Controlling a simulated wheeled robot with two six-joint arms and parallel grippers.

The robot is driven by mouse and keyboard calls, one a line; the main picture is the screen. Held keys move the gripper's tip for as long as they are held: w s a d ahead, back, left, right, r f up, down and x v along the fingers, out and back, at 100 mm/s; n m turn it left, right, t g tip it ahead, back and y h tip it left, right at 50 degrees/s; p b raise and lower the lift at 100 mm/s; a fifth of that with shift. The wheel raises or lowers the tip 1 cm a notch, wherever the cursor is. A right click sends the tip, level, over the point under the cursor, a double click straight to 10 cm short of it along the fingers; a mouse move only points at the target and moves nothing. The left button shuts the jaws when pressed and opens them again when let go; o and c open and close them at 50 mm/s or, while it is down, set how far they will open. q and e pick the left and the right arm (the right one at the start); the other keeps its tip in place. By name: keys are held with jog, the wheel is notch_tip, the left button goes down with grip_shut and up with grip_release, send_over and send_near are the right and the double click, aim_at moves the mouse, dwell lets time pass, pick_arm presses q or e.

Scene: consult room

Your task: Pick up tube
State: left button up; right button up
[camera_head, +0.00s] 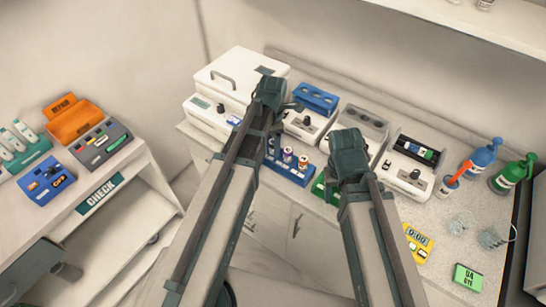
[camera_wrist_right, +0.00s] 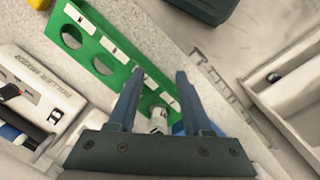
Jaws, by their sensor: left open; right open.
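A green rack (camera_wrist_right: 112,62) with a row of round holes lies below my right gripper (camera_wrist_right: 159,76) in the right wrist view. A white tube (camera_wrist_right: 158,120) shows at the rack's near end, between the open fingers in the picture; I cannot tell how far below them it is. In the head view my right gripper (camera_head: 348,155) is above the green rack (camera_head: 319,187) and hides much of it. A blue rack (camera_head: 288,174) holds several tubes (camera_head: 287,155) with coloured caps. My left gripper (camera_head: 272,98) is above the counter, left of my right one, its fingers mostly hidden.
White devices (camera_head: 411,163) and a blue holder (camera_head: 316,98) line the counter's back. Blue (camera_head: 483,158) and green (camera_head: 511,175) bottles and glass beakers (camera_head: 493,236) stand at the right. A side shelf (camera_head: 110,200) at the left carries an orange bin (camera_head: 76,120).

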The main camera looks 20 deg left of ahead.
pick_arm(q)
jog(key=shift+f, duration=0.15)
pick_arm(e)
jog(key=shift+f, duration=0.15)
pick_arm(q)
grip_shut()
dwell(0.4)
notch_tip(320, 180, up, 10)
jog(key=p, duration=1)
pick_arm(e)
notch_tip(320, 180, up, 10)
